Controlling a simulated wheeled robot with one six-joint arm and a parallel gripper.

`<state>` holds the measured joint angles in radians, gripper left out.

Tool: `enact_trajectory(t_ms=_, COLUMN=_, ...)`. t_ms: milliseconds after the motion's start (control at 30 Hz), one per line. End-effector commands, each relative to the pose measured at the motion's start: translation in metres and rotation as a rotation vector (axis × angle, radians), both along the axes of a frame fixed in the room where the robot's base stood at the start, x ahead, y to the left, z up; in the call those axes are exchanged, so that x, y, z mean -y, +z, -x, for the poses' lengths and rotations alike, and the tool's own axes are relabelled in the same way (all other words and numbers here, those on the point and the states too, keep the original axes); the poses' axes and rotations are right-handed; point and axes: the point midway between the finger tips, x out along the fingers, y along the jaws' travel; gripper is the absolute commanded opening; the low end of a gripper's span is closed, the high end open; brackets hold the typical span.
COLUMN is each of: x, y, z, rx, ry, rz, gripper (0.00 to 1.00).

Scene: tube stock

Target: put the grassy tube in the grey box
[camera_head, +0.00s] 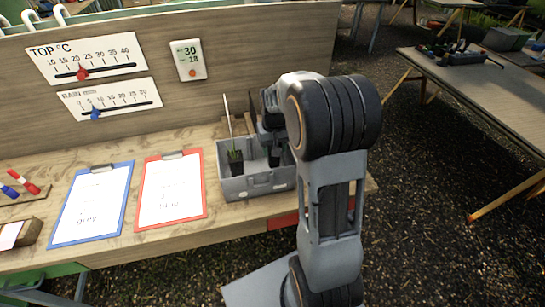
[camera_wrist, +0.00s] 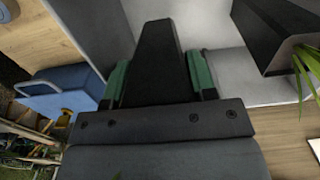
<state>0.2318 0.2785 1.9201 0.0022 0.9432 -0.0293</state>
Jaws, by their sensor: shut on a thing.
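The grey box (camera_head: 262,183) stands on the wooden bench in the head view, and its pale inside (camera_wrist: 212,22) fills much of the wrist view. My gripper (camera_head: 272,140) is over the right part of the box, pointing down. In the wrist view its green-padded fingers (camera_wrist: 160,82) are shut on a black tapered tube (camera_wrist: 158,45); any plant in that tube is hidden. A second black tube (camera_head: 236,167) with green grassy leaves and a pale upright stick stands in the left part of the box. It also shows at the upper right of the wrist view (camera_wrist: 268,35).
A red clipboard (camera_head: 171,190) and a blue clipboard (camera_head: 92,203) lie left of the box. A tall wooden back panel with a digital display (camera_head: 189,60) rises behind. A blue container (camera_wrist: 58,92) shows in the wrist view. The bench's front edge is close to the box.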

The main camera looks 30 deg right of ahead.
Motion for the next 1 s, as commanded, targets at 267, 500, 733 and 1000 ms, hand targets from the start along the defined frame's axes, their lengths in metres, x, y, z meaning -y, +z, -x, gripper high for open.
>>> enact_trajectory(t_ms=267, x=-0.001, y=-0.026, z=0.0, rx=-0.003, ry=0.002, rz=-0.001, gripper=0.24)
enact_trajectory(t_ms=500, x=-0.002, y=-0.044, z=0.0, rx=0.001, ry=0.004, rz=0.0, gripper=0.24)
enact_trajectory(t_ms=733, x=-0.002, y=-0.044, z=-0.001, rx=0.001, ry=0.004, rz=0.0, gripper=0.24)
enact_trajectory(t_ms=1000, x=-0.002, y=-0.047, z=0.0, rx=0.0, ry=0.004, rz=0.0, gripper=0.63)
